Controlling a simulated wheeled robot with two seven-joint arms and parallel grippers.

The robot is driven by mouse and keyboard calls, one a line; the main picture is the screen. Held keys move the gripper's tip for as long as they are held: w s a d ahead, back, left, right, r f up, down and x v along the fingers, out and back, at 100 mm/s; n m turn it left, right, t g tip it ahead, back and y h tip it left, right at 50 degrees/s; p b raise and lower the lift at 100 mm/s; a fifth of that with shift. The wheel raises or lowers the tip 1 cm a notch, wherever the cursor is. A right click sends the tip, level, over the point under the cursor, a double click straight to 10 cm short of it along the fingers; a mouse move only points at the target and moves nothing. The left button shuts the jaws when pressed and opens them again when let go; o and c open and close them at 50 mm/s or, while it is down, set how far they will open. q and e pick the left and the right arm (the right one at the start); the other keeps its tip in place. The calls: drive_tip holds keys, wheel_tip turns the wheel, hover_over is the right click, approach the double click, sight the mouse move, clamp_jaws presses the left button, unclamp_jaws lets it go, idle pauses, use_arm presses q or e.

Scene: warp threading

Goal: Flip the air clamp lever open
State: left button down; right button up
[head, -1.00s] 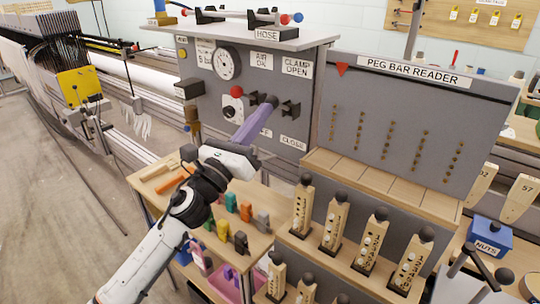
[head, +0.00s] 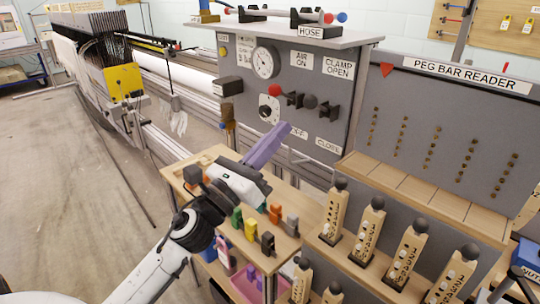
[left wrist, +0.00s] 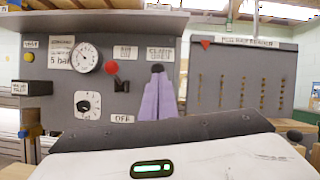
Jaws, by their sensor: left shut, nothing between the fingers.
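The grey control panel (head: 240,110) carries the clamp lever, whose black knob (head: 310,101) stands between the labels "CLAMP OPEN" (head: 338,66) and "CLOSE" (head: 328,145). Its exact tilt is hard to tell. My left gripper (head: 287,130) has shut, empty purple fingers, below and left of that knob in the head view. In the left wrist view the black knob (left wrist: 157,68) shows just above the fingertips, and the fingers (left wrist: 158,82) hide the rest of the lever. Contact between them is not visible. My right gripper is not in view.
The red-knobbed air lever (head: 275,90) is close on the left of the clamp lever, under a pressure gauge (head: 265,62). Below stand coloured clips (head: 250,228) on a wooden shelf and several wooden peg bars (head: 370,230) at right. Open floor lies left.

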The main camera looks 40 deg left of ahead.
use_arm(q)
drive_tip(key=shift+b+v, duration=0.4)
drive_tip(key=shift+v, duration=1.3)
drive_tip(key=shift+f, duration=0.2)
drive_tip(key=s+a+f+n+g+y, duration=0.2)
drive_tip(key=f+n+g+y, duration=0.2)
drive_tip(key=f+n, duration=0.6)
drive_tip(key=s+a+f+n+g+y, duration=0.1)
drive_tip(key=s+f+n+g+y, duration=0.3)
drive_tip(key=f+n, duration=0.6)
drive_tip(key=s+d+f+n+g+h, duration=0.6)
drive_tip(key=s+d+f+n+g, duration=0.6)
drive_tip(key=s, duration=0.5)
drive_tip(key=w+d+f+t+h, duration=0.1)
drive_tip(key=d+f+t, duration=0.2)
drive_tip(key=f, duration=0.3)
drive_tip(key=w+d+f+t+h, duration=0.1)
drive_tip(key=w+d+f+t, duration=0.1)
drive_tip(key=f, duration=0.4)
drive_tip(key=shift+w+d+f+n+t, duration=0.25)
drive_tip(key=shift+w+d+n+t, duration=0.2)
drive_tip(key=shift+d, duration=0.55)
drive_tip(key=shift+s, duration=0.15)
